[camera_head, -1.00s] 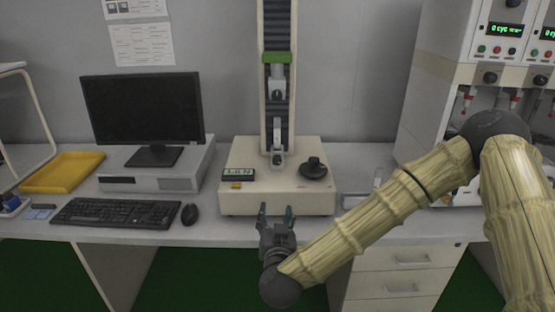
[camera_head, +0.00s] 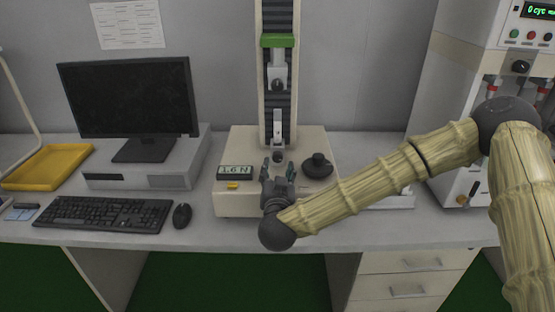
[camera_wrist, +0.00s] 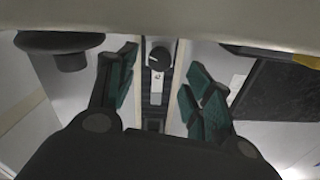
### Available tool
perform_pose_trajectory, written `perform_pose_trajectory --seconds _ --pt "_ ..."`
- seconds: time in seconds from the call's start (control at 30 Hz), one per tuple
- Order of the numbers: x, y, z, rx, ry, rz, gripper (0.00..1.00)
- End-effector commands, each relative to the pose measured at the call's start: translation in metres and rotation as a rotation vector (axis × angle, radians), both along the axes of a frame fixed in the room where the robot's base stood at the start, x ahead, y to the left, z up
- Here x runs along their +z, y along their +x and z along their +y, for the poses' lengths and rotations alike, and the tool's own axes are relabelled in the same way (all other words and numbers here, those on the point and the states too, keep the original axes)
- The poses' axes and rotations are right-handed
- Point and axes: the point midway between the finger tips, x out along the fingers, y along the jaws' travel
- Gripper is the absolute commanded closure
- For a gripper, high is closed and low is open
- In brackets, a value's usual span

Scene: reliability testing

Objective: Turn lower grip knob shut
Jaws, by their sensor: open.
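The lower grip knob (camera_head: 278,156) is a small dark round knob on the grey lower grip (camera_head: 278,126), at the foot of the test machine's column. In the wrist view, which looks upside down, the knob (camera_wrist: 158,59) shows a white mark on its face. It appears between my fingertips in that picture, with no contact visible. My gripper (camera_head: 278,172) is open and empty, over the front of the machine base (camera_head: 240,205), just before the knob. Its dark green finger pads (camera_wrist: 160,76) stand apart.
A black dial-like knob (camera_head: 317,166) stands on the base to the right. A small display (camera_head: 235,172) is on the left. The upper grip (camera_head: 278,78) hangs above. A keyboard (camera_head: 105,217), mouse (camera_head: 182,216) and monitor (camera_head: 130,97) stand left.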

Motion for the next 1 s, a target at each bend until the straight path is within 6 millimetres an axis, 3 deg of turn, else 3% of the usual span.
perform_pose_trajectory --seconds 0.1,0.33,0.77,1.0 --pt "0.001 0.02 -0.001 -0.003 0.002 0.0 0.49" --pt "0.0 0.045 0.0 -0.001 0.001 0.0 0.49" --pt "0.0 0.054 0.0 0.0 0.001 0.0 0.49" --pt "0.0 0.053 0.0 0.0 0.001 0.0 0.89"
